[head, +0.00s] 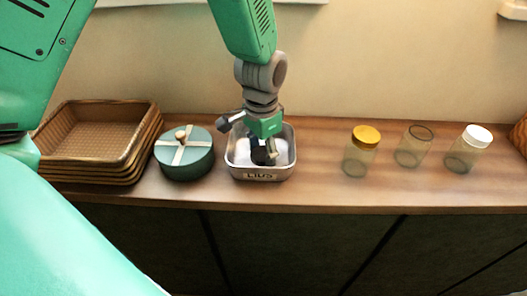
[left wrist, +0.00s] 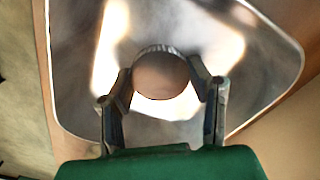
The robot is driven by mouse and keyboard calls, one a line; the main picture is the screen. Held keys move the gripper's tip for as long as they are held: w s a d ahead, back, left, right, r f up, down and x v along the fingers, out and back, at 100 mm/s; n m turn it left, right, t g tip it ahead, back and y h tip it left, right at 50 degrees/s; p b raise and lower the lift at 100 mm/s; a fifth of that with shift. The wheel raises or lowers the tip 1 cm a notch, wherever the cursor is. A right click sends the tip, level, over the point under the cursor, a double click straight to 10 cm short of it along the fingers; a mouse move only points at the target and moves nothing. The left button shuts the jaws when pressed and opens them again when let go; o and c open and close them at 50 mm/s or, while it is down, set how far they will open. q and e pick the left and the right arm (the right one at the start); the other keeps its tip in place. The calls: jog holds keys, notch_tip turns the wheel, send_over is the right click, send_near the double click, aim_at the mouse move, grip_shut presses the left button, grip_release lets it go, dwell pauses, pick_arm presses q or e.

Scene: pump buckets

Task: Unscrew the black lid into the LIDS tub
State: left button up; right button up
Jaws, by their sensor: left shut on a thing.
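My left gripper (head: 264,148) points down into the metal LIDS tub (head: 262,177), within its walls. It is shut on the black lid (head: 262,157), a dark shape low in the tub, partly hidden by the gripper. In the left wrist view the round lid (left wrist: 160,76), with a ridged edge, sits between the two fingertips over the shiny tub floor (left wrist: 80,75). I cannot tell whether the lid touches the floor. An open glass jar (head: 413,149) without a lid stands between the two lidded jars. My right gripper is not in view.
A jar with a yellow lid (head: 366,136) and one with a white lid (head: 478,136) stand on the right of the wooden counter (head: 325,190). A teal round box (head: 185,163) and stacked wicker trays (head: 98,130) stand left of the tub. The counter between tub and jars is clear.

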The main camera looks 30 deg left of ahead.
aim_at(264, 155)
pick_arm(q)
jog(key=shift+s+a+f, duration=0.1)
jog(key=shift+s+f, duration=0.05)
jog(key=shift+f, duration=0.05)
jog(key=shift+s+d+f, duration=0.25)
jog(key=shift+d+f, duration=0.05)
jog(key=shift+d, duration=0.15)
jog(key=shift+c, duration=0.5)
jog(key=o, duration=1.4)
jog(key=shift+d+f, duration=0.1)
jog(key=shift+w, duration=0.2)
jog(key=shift+w+r, duration=0.1)
jog(key=shift+r, duration=0.25)
jog(key=r, duration=0.6)
jog(key=r+p, duration=0.1)
jog(key=r, duration=0.5)
jog(key=shift+a+r, duration=0.2)
jog(key=shift+r, duration=0.1)
